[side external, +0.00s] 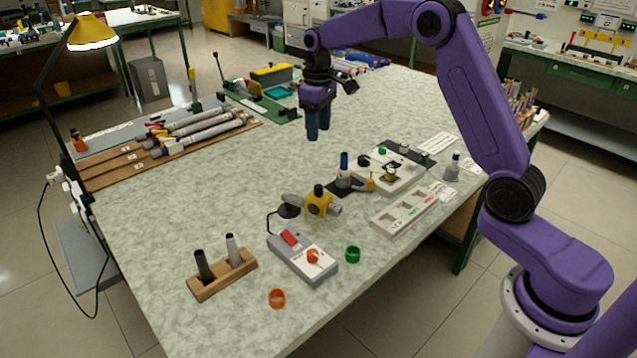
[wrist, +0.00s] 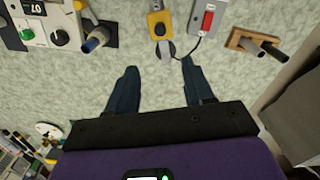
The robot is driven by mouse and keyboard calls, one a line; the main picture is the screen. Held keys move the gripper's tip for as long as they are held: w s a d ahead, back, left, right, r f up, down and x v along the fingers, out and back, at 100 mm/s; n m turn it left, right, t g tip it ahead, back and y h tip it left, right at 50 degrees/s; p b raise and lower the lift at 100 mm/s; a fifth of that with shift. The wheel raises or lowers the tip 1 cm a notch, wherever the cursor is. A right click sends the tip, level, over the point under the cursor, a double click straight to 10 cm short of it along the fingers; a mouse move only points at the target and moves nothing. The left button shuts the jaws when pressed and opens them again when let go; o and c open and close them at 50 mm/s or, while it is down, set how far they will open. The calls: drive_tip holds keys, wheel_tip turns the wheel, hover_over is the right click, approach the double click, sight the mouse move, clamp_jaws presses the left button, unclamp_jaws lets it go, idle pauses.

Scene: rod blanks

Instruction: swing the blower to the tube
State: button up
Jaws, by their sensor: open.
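The blower (side external: 318,203) appears to be the yellow unit with a black knob, a grey nozzle on its right and a black round part on its left. A black cable runs from it to a grey control box (side external: 303,259). The blue-topped tube (side external: 344,162) stands upright in a dark holder behind it, apart from the nozzle. The wrist view shows the blower (wrist: 160,24) at top centre and the tube (wrist: 96,40) left of it. My gripper (side external: 319,132) is open and empty above the table, behind both. Its fingers (wrist: 158,72) point toward the blower, touching nothing.
A white instrument panel (side external: 395,172) and a compartment tray (side external: 405,210) lie right of the blower. A wooden block with two rods (side external: 222,275), an orange ring (side external: 277,298) and a green ring (side external: 353,254) are in front. Grey rods lie on a rack (side external: 165,150) at left. The table's middle left is clear.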

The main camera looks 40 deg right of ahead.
sight(319, 186)
wheel_tip(319, 186, down, 17)
drive_tip(key=shift+f, duration=0.1)
idle(0.5)
clamp_jaws()
